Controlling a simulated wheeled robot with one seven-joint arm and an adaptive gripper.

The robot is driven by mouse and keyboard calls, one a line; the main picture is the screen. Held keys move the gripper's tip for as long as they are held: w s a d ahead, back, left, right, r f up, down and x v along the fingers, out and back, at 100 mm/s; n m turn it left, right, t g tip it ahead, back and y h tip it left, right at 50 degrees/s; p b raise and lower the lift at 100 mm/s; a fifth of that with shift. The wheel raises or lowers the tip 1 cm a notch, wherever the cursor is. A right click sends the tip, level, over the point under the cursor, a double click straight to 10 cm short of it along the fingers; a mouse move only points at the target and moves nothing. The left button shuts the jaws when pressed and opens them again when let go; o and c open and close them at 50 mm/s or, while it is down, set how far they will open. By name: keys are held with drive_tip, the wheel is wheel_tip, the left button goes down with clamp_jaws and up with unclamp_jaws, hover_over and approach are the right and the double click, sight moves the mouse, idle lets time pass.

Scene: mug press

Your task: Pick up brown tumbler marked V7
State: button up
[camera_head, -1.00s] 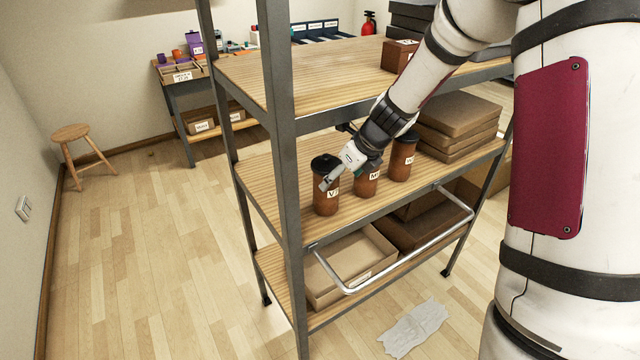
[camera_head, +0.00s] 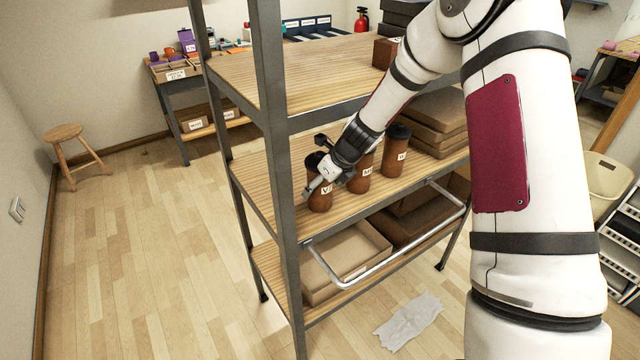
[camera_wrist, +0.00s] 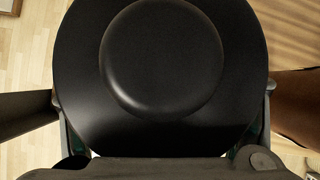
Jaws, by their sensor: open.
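The brown tumbler marked V7 (camera_head: 319,204) stands upright on the middle shelf near the left post, with a black lid. My gripper (camera_head: 319,178) is at its upper part, with one finger in front of the tumbler. In the wrist view the black lid (camera_wrist: 160,60) fills the middle, and a finger shows on each side of it, left and right. My gripper is open around the tumbler; whether either finger touches it I cannot tell. The tumbler's body is hidden below the lid in the wrist view.
Two similar brown tumblers, a middle one (camera_head: 361,180) and a right one (camera_head: 394,160), stand close by to the right. Stacked brown boxes (camera_head: 436,128) lie beyond them. The upper shelf (camera_head: 300,80) is above, and a grey post (camera_head: 272,150) stands at the left.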

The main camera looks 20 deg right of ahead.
drive_tip(key=c, duration=1.4)
drive_tip(key=shift+c, duration=0.2)
drive_tip(key=shift+r, duration=0.15)
